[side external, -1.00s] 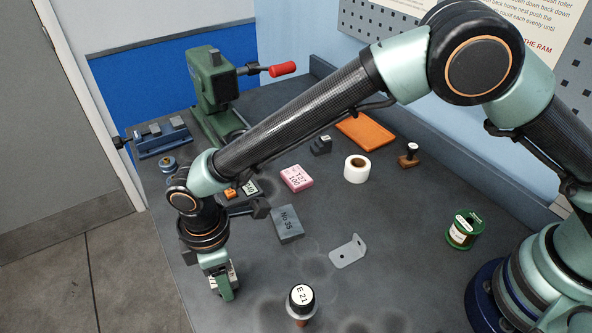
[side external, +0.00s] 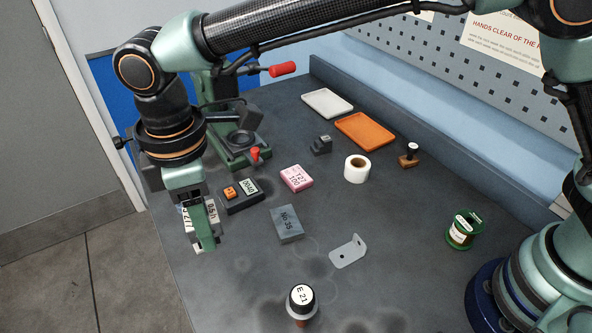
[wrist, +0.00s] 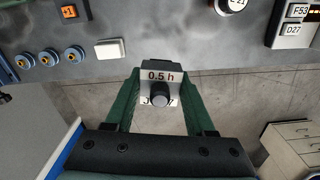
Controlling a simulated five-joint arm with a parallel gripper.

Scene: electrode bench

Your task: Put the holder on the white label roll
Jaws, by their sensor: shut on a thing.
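A grey labelled piece with a dark knob, apparently the holder (wrist: 160,77), is between my gripper's fingers (wrist: 160,88); its upper label reads "0.5 h". In the side view my gripper (side external: 205,238) is shut on it at the left edge of the bench, and the holder's white labels (side external: 187,215) show beside the green fingers. It looks raised above the bench. The white label roll (side external: 357,178) sits on the bench right of centre, well away from my gripper. The roll is not in the wrist view.
A black-capped bottle (side external: 301,300) stands in front. A small stamp (side external: 409,155), orange tray (side external: 365,129) and dark block (side external: 320,146) are near the roll.

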